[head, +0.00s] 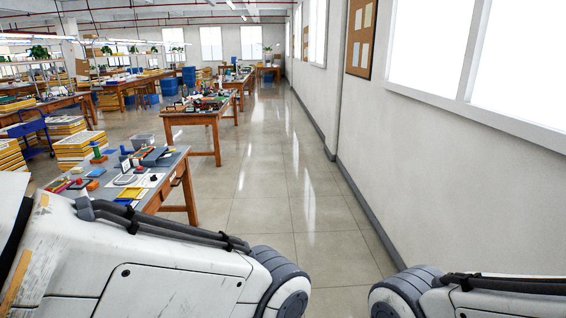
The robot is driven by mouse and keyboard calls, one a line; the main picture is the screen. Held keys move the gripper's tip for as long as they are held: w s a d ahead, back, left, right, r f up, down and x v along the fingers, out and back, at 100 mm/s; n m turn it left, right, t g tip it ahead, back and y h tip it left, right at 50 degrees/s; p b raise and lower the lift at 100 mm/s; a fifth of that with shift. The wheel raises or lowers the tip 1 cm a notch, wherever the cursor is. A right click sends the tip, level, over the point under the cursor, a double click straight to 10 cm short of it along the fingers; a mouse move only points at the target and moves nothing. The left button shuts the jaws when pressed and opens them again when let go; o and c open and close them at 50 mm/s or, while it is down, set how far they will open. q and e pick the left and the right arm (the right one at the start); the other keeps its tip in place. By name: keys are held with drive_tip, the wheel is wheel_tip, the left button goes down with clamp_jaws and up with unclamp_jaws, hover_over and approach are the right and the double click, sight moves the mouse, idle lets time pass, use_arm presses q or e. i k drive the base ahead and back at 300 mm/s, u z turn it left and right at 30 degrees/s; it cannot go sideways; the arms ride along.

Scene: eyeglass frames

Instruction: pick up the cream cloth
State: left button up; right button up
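I cannot make out a cream cloth in the head view. The nearest workbench (170,190) stands at the left with a grey top and wooden legs. On it lie small coloured items, including a flat yellow piece (130,193) and a pale flat piece with a dark outline (127,179). They are too small to identify surely. My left arm crosses the lower left and covers the bench's near part. My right arm shows at the lower right. Neither gripper is in view.
A clear tiled floor aisle (285,220) runs ahead between the benches and the right wall (440,170). A second cluttered bench (198,115) stands farther on. Stacked yellow-edged trays (78,150) and a grey bin (143,141) stand at the left.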

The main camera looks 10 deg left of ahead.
sight(75, 170)
drive_tip(key=u, duration=0.05)
drive_tip(key=i, duration=1.95)
drive_tip(key=u, duration=1.05)
drive_tip(key=i, duration=1.7)
drive_tip(key=u, duration=1.1)
drive_tip(key=i, duration=0.45)
drive_tip(key=u, duration=0.25)
